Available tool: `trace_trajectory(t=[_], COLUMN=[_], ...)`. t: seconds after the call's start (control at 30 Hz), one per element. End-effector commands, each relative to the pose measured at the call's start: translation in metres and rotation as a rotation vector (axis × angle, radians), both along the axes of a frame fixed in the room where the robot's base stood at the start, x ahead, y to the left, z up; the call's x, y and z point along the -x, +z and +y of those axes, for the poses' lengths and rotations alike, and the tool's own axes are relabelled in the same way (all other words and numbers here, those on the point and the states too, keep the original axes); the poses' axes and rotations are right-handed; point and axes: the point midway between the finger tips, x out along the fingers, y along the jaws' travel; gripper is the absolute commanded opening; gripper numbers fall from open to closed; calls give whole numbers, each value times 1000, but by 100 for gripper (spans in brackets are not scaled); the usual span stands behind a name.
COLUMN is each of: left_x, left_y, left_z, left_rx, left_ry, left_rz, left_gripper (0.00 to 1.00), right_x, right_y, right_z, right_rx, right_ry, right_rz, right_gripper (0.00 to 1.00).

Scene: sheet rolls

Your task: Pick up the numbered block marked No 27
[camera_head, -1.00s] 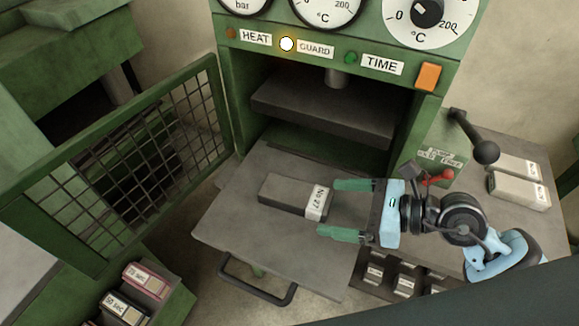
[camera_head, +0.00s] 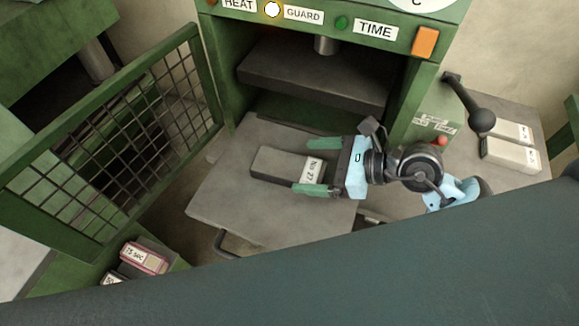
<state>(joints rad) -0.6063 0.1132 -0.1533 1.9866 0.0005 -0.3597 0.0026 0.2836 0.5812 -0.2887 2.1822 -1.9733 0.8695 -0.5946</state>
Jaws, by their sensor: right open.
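The block marked No 27 (camera_head: 277,165) is a dark grey bar with a white label at its right end. It lies flat on the grey shelf plate (camera_head: 222,205) in front of the green press. My right gripper (camera_head: 313,167) comes from the right with its two green fingers spread. The fingertips reach alongside the labelled end, one on the far side and one at the near side. The near finger covers a bit of the block's edge. Whether either finger touches the block cannot be told. My left gripper is out of view.
The green press opening (camera_head: 315,85) is behind the plate. A mesh guard door (camera_head: 120,135) stands open at the left. A black-knobbed lever (camera_head: 481,119) and pale labelled blocks (camera_head: 510,153) are at the right. A block marked 75 sec (camera_head: 143,257) sits lower left. A large dark form covers the bottom.

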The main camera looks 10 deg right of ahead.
Motion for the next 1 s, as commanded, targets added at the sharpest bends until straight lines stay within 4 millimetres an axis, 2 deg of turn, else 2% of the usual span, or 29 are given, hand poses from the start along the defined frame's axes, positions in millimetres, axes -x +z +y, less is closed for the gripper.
trace_trajectory(t=[0.23,0.57,1.0], left_x=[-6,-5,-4], left_y=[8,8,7], left_z=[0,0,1], left_rx=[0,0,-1], left_ry=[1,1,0], left_rz=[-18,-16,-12], left_gripper=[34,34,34], right_x=[-16,-19,-19], right_y=[-14,-18,-18], right_z=[26,31,31], right_rx=[-4,0,0], right_ry=[-1,1,0], right_rz=[-4,-2,-1], right_gripper=[87,87,31])
